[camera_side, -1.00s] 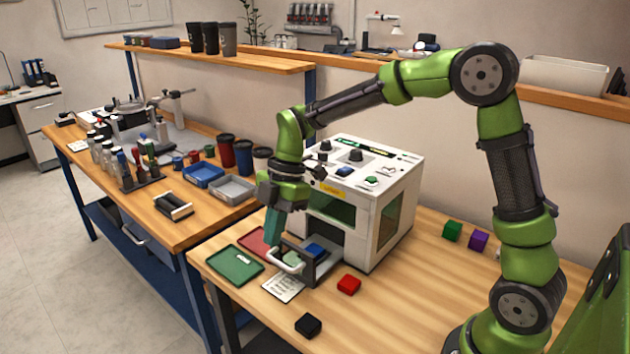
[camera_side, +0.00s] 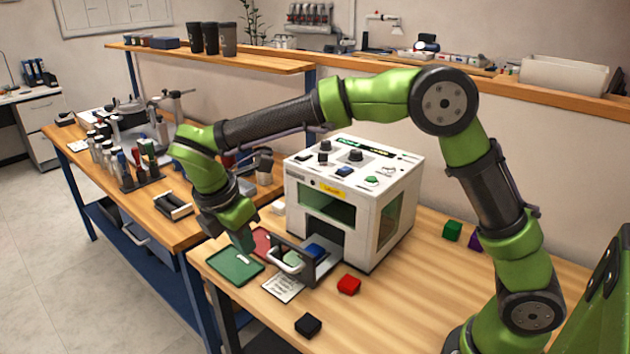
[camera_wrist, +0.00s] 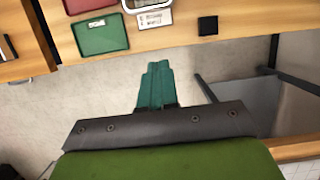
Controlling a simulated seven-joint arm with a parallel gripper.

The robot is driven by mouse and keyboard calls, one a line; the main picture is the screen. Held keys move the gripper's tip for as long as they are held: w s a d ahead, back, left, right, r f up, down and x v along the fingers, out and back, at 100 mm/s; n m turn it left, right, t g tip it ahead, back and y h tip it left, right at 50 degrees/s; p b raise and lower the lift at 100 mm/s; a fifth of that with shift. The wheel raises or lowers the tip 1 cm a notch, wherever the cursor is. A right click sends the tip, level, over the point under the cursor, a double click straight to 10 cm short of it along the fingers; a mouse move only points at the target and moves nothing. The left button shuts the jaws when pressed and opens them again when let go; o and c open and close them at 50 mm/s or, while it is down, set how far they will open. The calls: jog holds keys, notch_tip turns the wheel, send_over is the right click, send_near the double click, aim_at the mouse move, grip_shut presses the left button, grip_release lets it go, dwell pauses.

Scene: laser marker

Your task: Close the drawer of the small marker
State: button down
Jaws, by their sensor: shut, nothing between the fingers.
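The small marker (camera_side: 376,222) is a white box with a dark opening low in its front. Its drawer (camera_side: 322,268) stands out of that opening, with a pale curved handle (camera_side: 285,261) on its front and a blue block (camera_side: 315,251) inside. My gripper (camera_side: 246,248) is shut and empty, in front and to the left of the handle, apart from it, over the trays. In the wrist view the teal fingers (camera_wrist: 155,85) are together, and only a small part of the handle shows at the top edge.
A green tray (camera_side: 236,267) and a red tray (camera_side: 262,243) lie left of the drawer. A label card (camera_side: 283,288) lies in front. A red block (camera_side: 349,284) and black block (camera_side: 308,325) lie to the right and front. The bench front is mostly clear.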

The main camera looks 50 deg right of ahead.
jog(key=d+f, duration=0.6)
jog(key=f, duration=0.3)
jog(key=shift+d+f, duration=0.25)
jog(key=shift+f, duration=0.05)
jog(key=d, duration=1.1)
jog(key=shift+d, duration=0.35)
jog(key=shift+a, duration=0.1)
